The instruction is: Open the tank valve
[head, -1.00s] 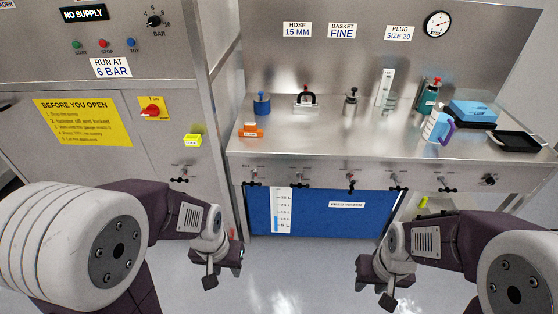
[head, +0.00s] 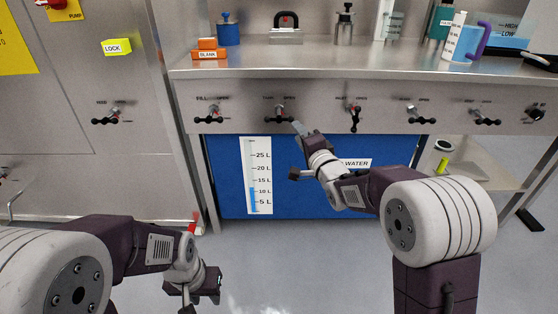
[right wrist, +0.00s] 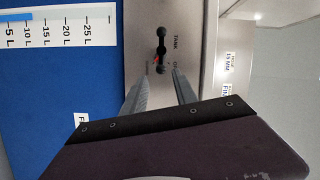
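The tank valve (head: 279,115) is a small black lever handle with a red mark, on the steel front panel below the counter edge. In the right wrist view the tank valve (right wrist: 161,50) lies just beyond the fingertips, beside the label TANK. My right gripper (head: 296,150) is below the valve in the head view. In the right wrist view my right gripper (right wrist: 160,82) has its two fingers apart with nothing between them, and it does not visibly touch the handle. My left gripper (head: 203,284) hangs low at the left, away from the panel; its finger opening is unclear.
Similar valves sit beside it: the fill valve (head: 210,115) to the left and a red-marked valve (head: 354,117) to the right. A blue water tank (head: 226,180) with a litre scale (head: 257,175) is below. The counter edge (head: 380,67) overhangs the panel.

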